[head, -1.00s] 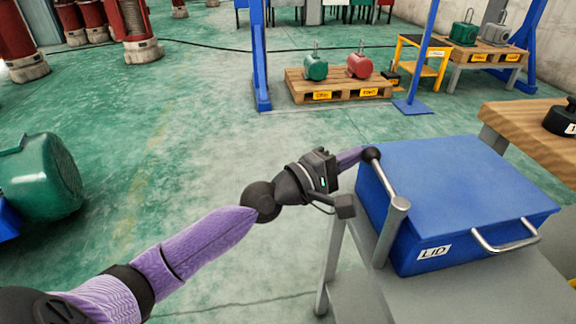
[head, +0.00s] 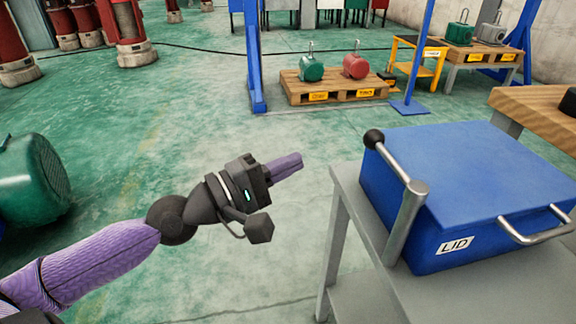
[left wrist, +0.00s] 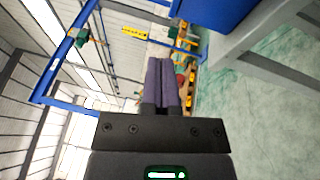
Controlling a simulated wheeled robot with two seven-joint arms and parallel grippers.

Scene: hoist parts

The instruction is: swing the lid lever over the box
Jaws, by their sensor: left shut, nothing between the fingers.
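The blue box (head: 470,180) with a LID label (head: 454,245) sits on a grey stand (head: 350,205). The lid lever (head: 400,170) is a metal arm on an upright post at the box's near left corner. Its black ball knob (head: 374,139) points back and left, along the box's left edge. My left gripper (head: 298,162) is shut and empty, left of the knob and apart from it. In the left wrist view its purple fingers (left wrist: 162,85) lie together, and a corner of the blue box (left wrist: 212,12) shows at the top. My right gripper is not in view.
A wooden table (head: 535,115) stands behind the box at right. A pallet (head: 330,90) with a green and a red hoist part lies farther back, beside blue posts. A green drum (head: 30,180) is at far left. The floor left of the stand is clear.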

